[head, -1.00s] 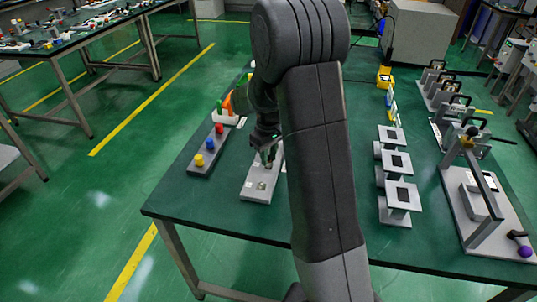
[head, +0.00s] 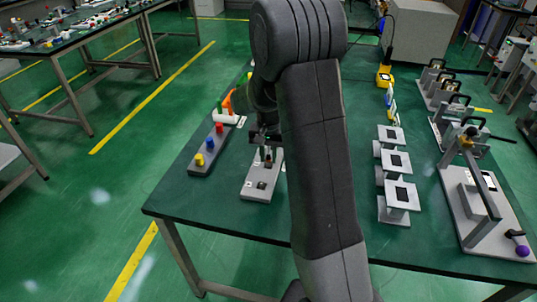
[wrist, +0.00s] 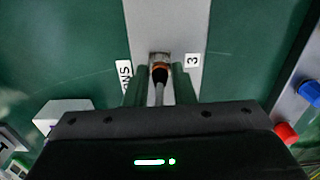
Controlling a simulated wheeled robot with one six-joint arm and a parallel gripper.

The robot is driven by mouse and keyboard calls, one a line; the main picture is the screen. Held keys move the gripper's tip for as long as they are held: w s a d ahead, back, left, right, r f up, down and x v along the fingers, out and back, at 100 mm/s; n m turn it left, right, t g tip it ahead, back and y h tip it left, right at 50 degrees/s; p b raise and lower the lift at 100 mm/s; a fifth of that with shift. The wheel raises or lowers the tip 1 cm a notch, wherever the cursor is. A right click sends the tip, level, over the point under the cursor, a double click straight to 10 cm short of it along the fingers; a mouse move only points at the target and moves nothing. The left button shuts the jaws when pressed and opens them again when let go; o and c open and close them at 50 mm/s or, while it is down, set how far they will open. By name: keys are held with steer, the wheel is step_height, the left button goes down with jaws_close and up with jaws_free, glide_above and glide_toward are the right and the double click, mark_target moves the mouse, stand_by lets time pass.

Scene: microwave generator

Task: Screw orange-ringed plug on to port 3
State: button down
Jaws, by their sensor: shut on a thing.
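My gripper (wrist: 163,88) is shut on the orange-ringed plug (wrist: 160,72), which has a dark body and a grey cable running back between the fingers. The plug's tip is at the metal port 3 (wrist: 159,57) on the light grey strip (wrist: 178,20), beside a white label (wrist: 193,60) marked 3. The two look in line and touching or nearly so; I cannot tell how far the plug is engaged. In the head view my gripper (head: 265,156) points down over the grey strip (head: 252,191), and my arm hides part of it.
Grey stands (head: 400,195) and a lever fixture (head: 480,205) stand to the right. The table's front left is clear.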

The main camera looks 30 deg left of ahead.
steer(key=shift+m, duration=2.2)
steer(key=c, duration=1.2)
jaws_free()
step_height(320, 180, up, 14)
steer(key=shift+p, duration=0.3)
steer(key=shift+f, duration=0.2)
step_height(320, 180, down, 14)
steer(key=shift+r, duration=0.2)
